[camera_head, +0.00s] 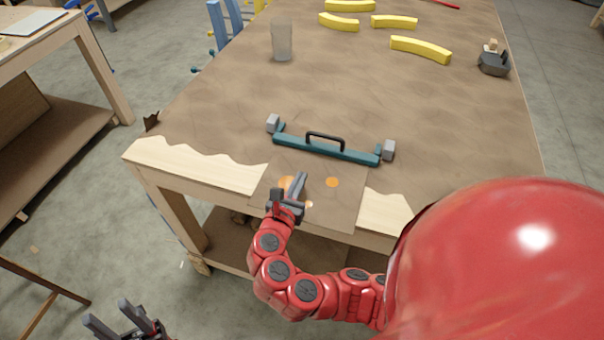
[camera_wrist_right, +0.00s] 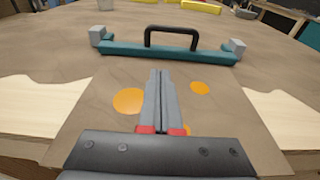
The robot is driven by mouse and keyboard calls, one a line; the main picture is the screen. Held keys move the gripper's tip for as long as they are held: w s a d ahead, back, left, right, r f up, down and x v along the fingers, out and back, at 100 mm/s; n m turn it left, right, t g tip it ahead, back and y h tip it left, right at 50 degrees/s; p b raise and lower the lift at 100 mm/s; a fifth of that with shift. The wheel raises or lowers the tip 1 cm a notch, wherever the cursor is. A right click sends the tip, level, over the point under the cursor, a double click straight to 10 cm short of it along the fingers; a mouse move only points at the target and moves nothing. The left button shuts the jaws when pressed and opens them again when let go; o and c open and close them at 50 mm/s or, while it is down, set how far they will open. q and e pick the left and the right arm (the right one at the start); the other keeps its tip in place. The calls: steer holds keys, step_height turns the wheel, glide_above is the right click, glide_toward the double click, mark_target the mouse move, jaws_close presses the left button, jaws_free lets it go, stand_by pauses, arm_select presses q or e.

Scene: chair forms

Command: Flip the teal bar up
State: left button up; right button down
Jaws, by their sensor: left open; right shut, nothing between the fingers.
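The teal bar (camera_head: 342,152) lies flat across the near part of the table, with a black handle (camera_head: 325,137) standing on its middle and a grey block at each end. It also shows at the top of the right wrist view (camera_wrist_right: 124,49). My right gripper (camera_head: 302,175) is shut and empty. It is over the brown panel, on the near side of the bar and apart from it. In the right wrist view its fingers (camera_wrist_right: 160,75) point toward the handle. My left gripper (camera_head: 108,310) is open and empty, low at the bottom left, away from the table.
The brown panel (camera_head: 340,212) with orange spots lies at the near edge of the table (camera_head: 400,100). A clear glass (camera_head: 282,40), several yellow curved pieces (camera_head: 420,49) and a dark tool (camera_head: 494,64) are farther back. The table between them and the bar is clear.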

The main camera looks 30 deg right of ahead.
mark_target(310, 167)
steer(key=p+x, duration=0.1)
steer(key=x, duration=0.7)
steer(key=shift+w+d, duration=0.15)
steer(key=shift+d, duration=0.25)
steer(key=shift+w+d+r+p, duration=0.3)
steer(key=shift+d+r, duration=0.05)
steer(key=shift+r, duration=0.1)
steer(key=shift+w+d+r+p, duration=0.25)
steer(key=shift+w+d+r, duration=0.1)
steer(key=shift+r, duration=0.15)
steer(key=shift+w+d+r, duration=0.2)
steer(key=shift+w+d, duration=0.15)
steer(key=shift+d, duration=0.05)
